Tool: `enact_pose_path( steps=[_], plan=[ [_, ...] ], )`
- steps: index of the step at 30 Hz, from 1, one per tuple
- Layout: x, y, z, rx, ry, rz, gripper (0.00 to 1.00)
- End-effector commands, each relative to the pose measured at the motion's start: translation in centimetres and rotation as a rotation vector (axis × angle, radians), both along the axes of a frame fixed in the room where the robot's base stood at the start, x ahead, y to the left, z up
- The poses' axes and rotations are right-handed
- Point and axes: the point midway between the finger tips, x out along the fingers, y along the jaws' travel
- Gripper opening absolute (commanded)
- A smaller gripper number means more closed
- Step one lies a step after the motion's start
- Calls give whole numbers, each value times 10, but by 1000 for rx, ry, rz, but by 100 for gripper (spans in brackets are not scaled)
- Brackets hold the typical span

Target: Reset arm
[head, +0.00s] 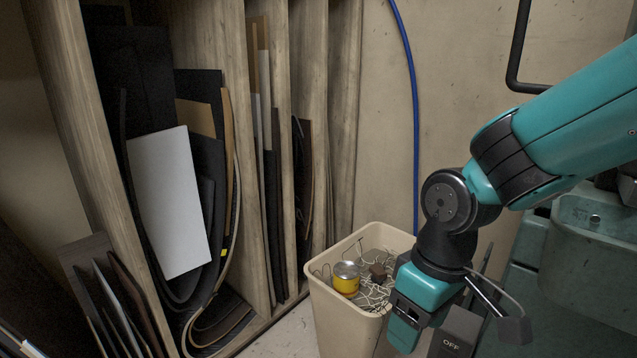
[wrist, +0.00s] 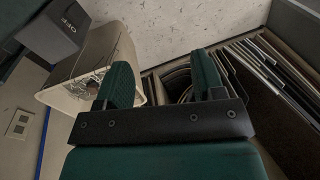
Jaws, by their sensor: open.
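My gripper (head: 404,332) is at the lower right of the head view, at the end of my teal and black arm. It points down, in front of the bin's right side in that view. In the wrist view my gripper (wrist: 163,78) shows two teal fingers spread apart, with nothing between them. The fingertips are partly hidden in the head view.
A grey box marked OFF (head: 457,335) is close to my gripper. Wooden racks (head: 258,150) with sheets stand left. A green basin (head: 590,235) is right.

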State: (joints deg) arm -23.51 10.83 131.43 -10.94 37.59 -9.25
Motion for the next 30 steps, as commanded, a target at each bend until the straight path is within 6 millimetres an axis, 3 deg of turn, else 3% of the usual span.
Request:
enact_pose_path(
  steps=[1,3,13,23,30],
  plan=[
    [-14,-5,30,39,-12,-19,62],
    [-32,-9,54,84,-19,-39,62],
    [-106,-20,121,227,-51,-82,62],
    [-106,-19,204,227,-46,-81,62],
    [-106,-19,291,226,-47,-81,62]
  ],
)
